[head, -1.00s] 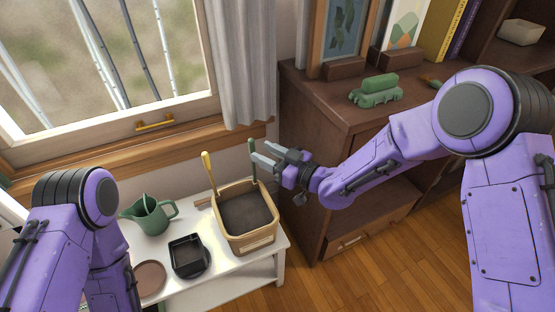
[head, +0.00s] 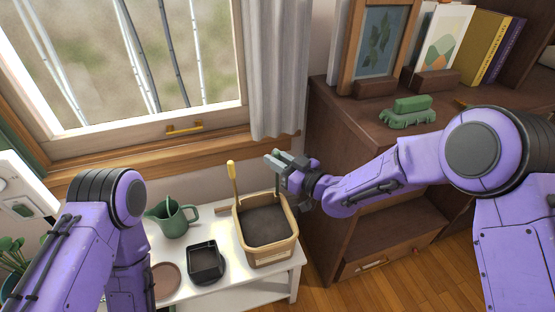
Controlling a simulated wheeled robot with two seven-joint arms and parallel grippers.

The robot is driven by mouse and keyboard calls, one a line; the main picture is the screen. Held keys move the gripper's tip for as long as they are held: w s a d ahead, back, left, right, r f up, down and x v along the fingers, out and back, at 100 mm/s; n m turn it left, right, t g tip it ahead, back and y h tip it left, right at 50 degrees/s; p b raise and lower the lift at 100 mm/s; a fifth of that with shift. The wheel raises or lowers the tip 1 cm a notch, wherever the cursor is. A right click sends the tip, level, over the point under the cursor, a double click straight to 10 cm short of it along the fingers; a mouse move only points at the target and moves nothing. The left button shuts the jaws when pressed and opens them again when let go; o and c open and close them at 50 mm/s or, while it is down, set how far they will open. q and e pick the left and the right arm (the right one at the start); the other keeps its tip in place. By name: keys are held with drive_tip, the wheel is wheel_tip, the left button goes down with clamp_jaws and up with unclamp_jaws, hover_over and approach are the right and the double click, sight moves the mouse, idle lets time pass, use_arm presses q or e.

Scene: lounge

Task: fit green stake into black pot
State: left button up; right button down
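The green stake (head: 277,184) stands upright at the back right of a tan planter box (head: 268,257); its top is hidden behind my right gripper. My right gripper (head: 270,159) is at the stake's upper end, its fingers pointing left. I cannot tell whether the fingers have closed on the stake. The black pot (head: 206,263) is a small square pot on the white table, left of the planter. My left arm comes in at the lower left, and its gripper is not in view.
A yellow-handled tool (head: 232,174) stands in the planter's back left. A green watering can (head: 174,219) and a brown saucer (head: 166,280) share the white table (head: 226,288). A dark wooden cabinet (head: 340,150) stands to the right; the window is behind.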

drive_tip(key=shift+r, duration=0.1)
drive_tip(key=shift+r+p, duration=3.85)
drive_tip(key=shift+r, duration=0.8)
drive_tip(key=shift+r+p, duration=1.2)
drive_tip(key=shift+r, duration=0.3)
